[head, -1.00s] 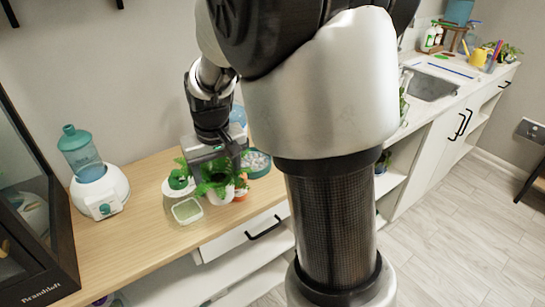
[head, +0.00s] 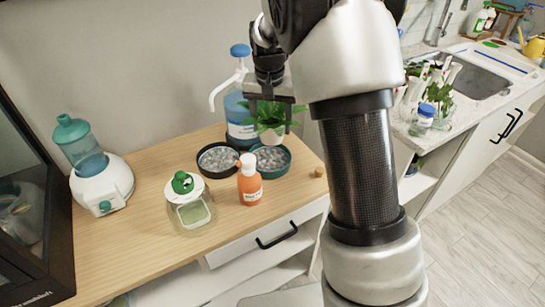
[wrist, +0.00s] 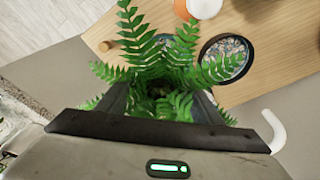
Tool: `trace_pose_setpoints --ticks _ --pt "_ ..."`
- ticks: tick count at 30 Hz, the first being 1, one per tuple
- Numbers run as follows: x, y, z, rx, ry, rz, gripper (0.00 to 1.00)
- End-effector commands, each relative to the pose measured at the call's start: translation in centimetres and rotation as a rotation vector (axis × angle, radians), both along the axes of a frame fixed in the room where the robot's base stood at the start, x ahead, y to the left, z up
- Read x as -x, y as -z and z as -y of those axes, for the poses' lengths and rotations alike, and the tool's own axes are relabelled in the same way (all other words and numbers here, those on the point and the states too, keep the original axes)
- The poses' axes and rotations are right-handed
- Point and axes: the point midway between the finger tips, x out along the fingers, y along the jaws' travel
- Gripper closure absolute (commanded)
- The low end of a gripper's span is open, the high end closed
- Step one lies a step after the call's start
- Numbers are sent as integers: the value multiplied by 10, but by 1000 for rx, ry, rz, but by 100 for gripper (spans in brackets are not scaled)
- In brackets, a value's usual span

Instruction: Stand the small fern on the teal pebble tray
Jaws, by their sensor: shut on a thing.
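The small fern (head: 268,112) has green fronds and a white pot (head: 272,136). My gripper (head: 271,98) is shut on it and holds it upright above the table. The fern also fills the middle of the wrist view (wrist: 150,70), between the fingers of my gripper (wrist: 160,98). Its fronds hide most of the grip. The teal pebble tray (head: 276,174) is a round teal dish of grey pebbles on the table. In the head view the pot appears just above the tray's back rim. The gap between them is hard to judge.
A black pebble tray (head: 222,175) sits left of the teal one. An orange bottle (head: 250,186) stands close in front. A blue pump jug (head: 240,115) stands right behind. A green-capped jar (head: 190,210) is at front left, and a cork (head: 319,172) lies at right.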

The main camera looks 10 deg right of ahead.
Motion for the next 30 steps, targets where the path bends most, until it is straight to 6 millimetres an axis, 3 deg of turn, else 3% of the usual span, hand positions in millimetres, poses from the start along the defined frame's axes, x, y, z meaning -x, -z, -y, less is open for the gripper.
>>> trace_pose_setpoints --ticks 3,7,27,30 --pt "-25 8 0 4 97 2 70" --pt "-37 14 -1 4 152 5 70" --pt "-38 107 -1 4 162 3 70" --pt "-38 112 -1 3 162 5 70"
